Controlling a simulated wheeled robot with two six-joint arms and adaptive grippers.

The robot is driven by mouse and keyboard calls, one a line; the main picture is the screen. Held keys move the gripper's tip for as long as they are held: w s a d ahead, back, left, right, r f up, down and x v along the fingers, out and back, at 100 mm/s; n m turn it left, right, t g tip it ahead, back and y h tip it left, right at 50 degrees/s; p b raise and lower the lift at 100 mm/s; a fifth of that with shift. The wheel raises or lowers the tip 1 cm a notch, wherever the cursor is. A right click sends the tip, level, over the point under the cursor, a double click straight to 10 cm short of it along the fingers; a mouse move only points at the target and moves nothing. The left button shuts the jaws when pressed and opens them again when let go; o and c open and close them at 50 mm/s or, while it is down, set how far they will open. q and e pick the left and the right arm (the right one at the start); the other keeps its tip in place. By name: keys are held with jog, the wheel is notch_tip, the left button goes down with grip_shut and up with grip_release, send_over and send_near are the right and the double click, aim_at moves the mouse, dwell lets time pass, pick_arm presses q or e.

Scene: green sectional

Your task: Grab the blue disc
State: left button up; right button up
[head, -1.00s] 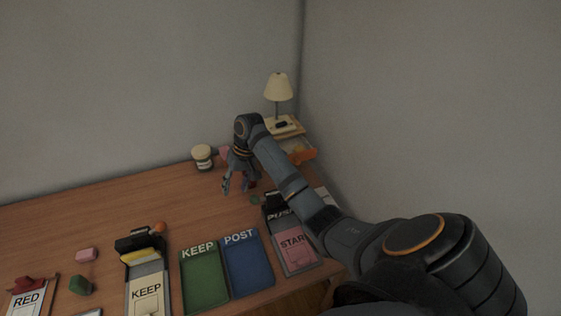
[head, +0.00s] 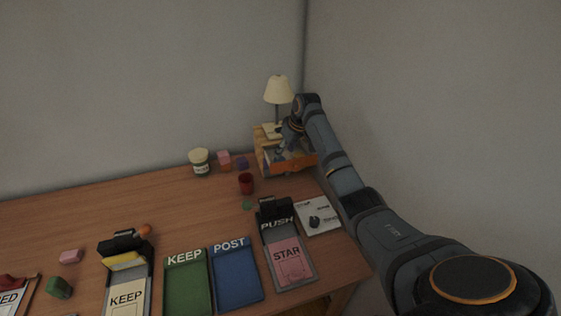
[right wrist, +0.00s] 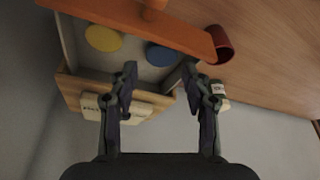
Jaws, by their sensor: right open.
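The blue disc (right wrist: 160,55) lies flat inside an open drawer (right wrist: 68,40) in the right wrist view, near the drawer's orange front. A yellow disc (right wrist: 103,38) lies beside it, to the left. My right gripper (right wrist: 160,86) is open and empty, its two fingers pointing toward the drawer, with the blue disc just beyond the gap between them. In the head view my right gripper (head: 281,151) is over the drawer at the back right of the desk. The discs cannot be made out there. My left gripper is not in view.
The drawer's orange front (head: 293,163) sticks out toward the desk. A red cup (head: 246,183) stands close to it. A lamp (head: 278,90) stands behind. A jar (head: 200,162) and small blocks are to the left. Trays and a PUSH box (head: 276,222) line the front.

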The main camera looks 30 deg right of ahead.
jog(key=x, duration=0.5)
jog(key=shift+w+a+p, duration=0.15)
jog(key=shift+p, duration=0.2)
jog(key=c, duration=0.5)
